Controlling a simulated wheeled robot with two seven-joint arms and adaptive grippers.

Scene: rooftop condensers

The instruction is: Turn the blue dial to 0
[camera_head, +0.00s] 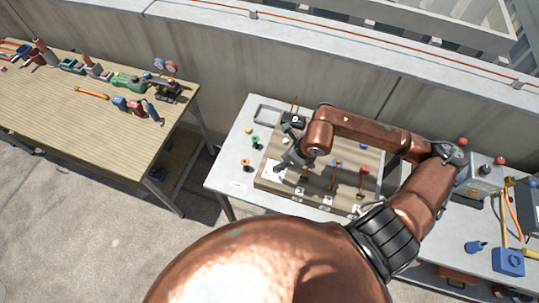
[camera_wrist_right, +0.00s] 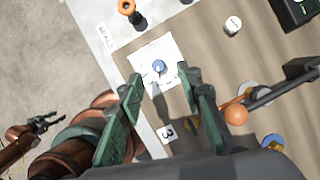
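In the head view the plate (camera_head: 269,172) lies at the left end of a wooden board (camera_head: 262,183); the dial is hard to make out there. My right gripper (camera_wrist_right: 160,74) is open, its two green fingers pointing at the dial, one on either side. I cannot tell whether they touch it. In the head view this gripper (camera_head: 286,163) is over the plate. My left gripper (camera_wrist_right: 54,123) shows only in the right wrist view, open and empty at the left.
A tag marked 3 (camera_wrist_right: 167,132) and a lever with an orange ball (camera_wrist_right: 236,114) are near my right fingers. An orange knob (camera_head: 245,162) stands left of the board. Another table (camera_head: 70,100) holds tools at left. A grey box (camera_head: 481,178) stands at right.

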